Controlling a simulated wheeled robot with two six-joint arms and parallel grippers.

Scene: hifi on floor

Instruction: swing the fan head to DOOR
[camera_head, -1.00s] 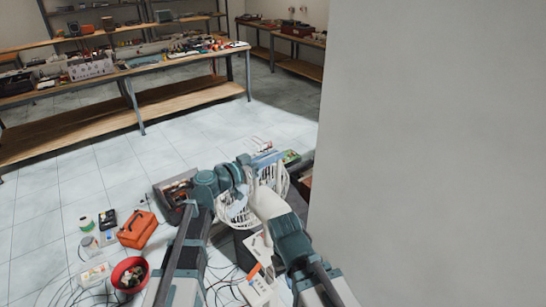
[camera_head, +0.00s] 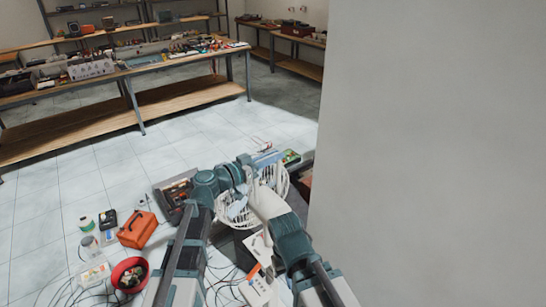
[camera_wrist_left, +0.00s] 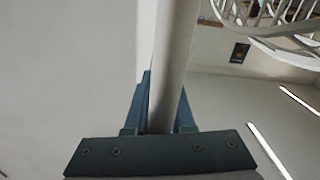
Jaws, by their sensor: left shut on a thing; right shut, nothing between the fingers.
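The fan has a white wire cage (camera_head: 236,214), low in the middle of the head view and partly hidden by my arms. The cage also shows at the top right of the left wrist view (camera_wrist_left: 285,22). My left gripper (camera_wrist_left: 163,95) is shut on a pale round bar (camera_wrist_left: 176,45) that runs up between its fingers, with the cage beyond it to the right. In the head view my left gripper (camera_head: 247,164) is at the fan, its fingers too small to make out. My right gripper (camera_head: 259,190) is lower, shut and empty, close by the cage. No DOOR mark is legible.
A large grey wall (camera_head: 430,150) fills the right side. An orange toolbox (camera_head: 137,229), a red bowl (camera_head: 130,274) and loose cables lie on the floor at the left. A dark open box (camera_head: 175,192) stands beside the fan. Tiled floor is clear toward the workbench (camera_head: 130,68).

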